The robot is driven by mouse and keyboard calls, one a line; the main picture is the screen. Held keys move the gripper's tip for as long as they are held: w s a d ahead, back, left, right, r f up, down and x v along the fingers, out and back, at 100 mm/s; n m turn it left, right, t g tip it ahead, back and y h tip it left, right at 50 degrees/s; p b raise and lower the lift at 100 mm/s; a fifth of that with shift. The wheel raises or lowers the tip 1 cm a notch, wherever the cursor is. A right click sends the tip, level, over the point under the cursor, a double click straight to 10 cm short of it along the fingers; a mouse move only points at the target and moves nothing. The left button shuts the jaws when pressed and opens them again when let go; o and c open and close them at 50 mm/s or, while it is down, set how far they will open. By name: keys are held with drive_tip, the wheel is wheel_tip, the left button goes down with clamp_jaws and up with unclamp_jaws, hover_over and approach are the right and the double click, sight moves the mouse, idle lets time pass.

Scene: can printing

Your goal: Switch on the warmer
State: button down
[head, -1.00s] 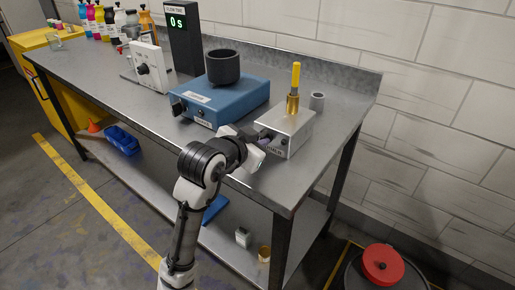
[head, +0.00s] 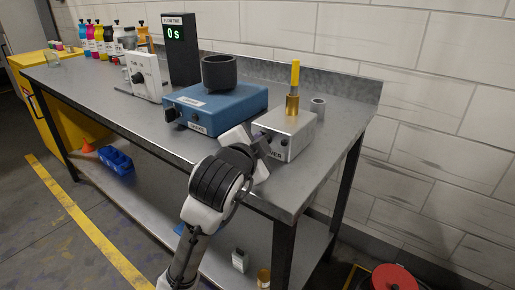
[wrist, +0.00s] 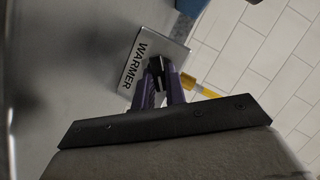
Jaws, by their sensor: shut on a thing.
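My gripper (head: 264,143) is at the warmer's front face. In the wrist view my two purple fingers (wrist: 161,78) are shut on the warmer's dark knob (wrist: 157,66), beside the label. The fingers hide much of the knob, and its setting cannot be told.
A blue device (head: 222,108) with a dark cup (head: 219,72) stands left of the warmer. A timer (head: 180,48) reads 0 s. A white box with a knob (head: 146,76) and several bottles stand farther left.

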idle(0.4)
drive_tip(key=c, duration=1.4)
unclamp_jaws()
drive_tip(key=shift+c, duration=0.2)
drive_tip(key=b+v, duration=0.6)
drive_tip(key=v, duration=0.8)
drive_tip(key=shift+f, duration=0.15)
